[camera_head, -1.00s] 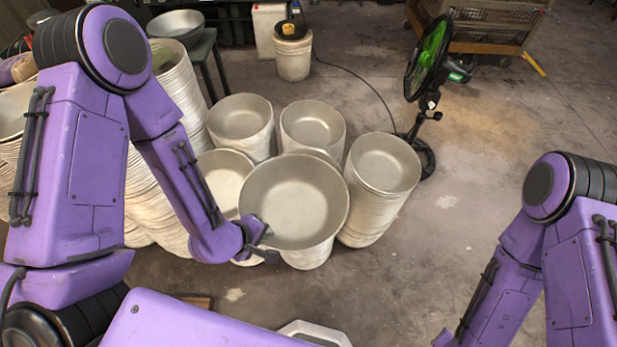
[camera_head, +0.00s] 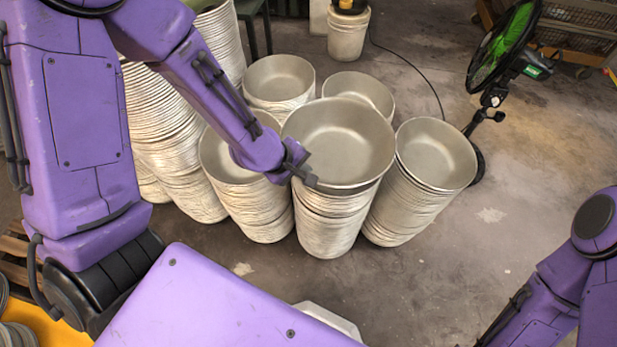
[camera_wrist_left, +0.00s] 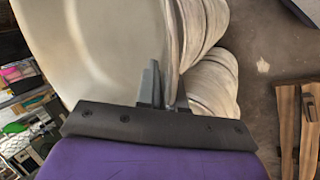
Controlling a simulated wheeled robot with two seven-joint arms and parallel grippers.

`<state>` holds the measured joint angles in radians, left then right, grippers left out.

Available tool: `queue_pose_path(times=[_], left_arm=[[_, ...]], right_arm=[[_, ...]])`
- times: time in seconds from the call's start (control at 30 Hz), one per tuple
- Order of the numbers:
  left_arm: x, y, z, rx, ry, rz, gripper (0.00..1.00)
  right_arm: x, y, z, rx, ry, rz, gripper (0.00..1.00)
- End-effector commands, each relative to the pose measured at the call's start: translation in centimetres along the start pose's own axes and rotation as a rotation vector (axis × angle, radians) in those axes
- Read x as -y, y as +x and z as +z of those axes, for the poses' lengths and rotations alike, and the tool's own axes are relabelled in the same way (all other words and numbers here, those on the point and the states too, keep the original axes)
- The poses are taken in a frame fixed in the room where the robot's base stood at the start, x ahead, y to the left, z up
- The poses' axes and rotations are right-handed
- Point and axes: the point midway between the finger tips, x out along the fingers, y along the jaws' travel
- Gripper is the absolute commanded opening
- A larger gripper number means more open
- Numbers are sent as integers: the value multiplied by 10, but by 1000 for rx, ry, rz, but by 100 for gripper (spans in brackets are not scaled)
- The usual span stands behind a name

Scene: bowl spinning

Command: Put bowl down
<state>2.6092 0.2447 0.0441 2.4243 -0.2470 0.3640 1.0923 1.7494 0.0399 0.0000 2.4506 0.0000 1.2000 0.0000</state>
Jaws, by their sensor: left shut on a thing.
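A wide grey-beige bowl (camera_head: 338,145) is at the top of the front middle stack of bowls (camera_head: 330,225). My left gripper (camera_head: 302,170) is shut on the bowl's near left rim. The bowl looks level and is over the stack; I cannot tell whether it rests fully on it. In the left wrist view the bowl (camera_wrist_left: 105,45) fills the upper left, with the gripper fingers (camera_wrist_left: 163,90) at its rim. My right arm shows at the right edge, but its gripper is out of view.
More bowl stacks stand close around, one to the right (camera_head: 435,155), one to the left (camera_head: 225,160) and others behind (camera_head: 280,80). A green-bladed fan (camera_head: 503,45) stands at the back right. A white bucket (camera_head: 347,35) is behind. The floor at right is clear.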

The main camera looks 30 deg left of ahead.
Motion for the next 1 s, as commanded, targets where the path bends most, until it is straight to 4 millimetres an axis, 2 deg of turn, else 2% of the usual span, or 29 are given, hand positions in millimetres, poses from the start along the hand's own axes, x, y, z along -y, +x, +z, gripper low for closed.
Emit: queue_pose_path(times=[0.2, 0.43, 0.6, 1.0], left_arm=[[-5, 42, -17, 0, 0, 0, 0], [-7, 72, -28, 0, -1, 3, 0], [7, 96, -30, 0, 0, 0, 0], [11, 103, -30, 0, -1, 4, 0]], right_arm=[[1, 2, 0, -1, 1, -1, 43], [1, 4, 1, -1, 0, -1, 43], [0, 3, 1, -1, 1, 0, 43], [1, 4, 1, -1, 1, -1, 43]])
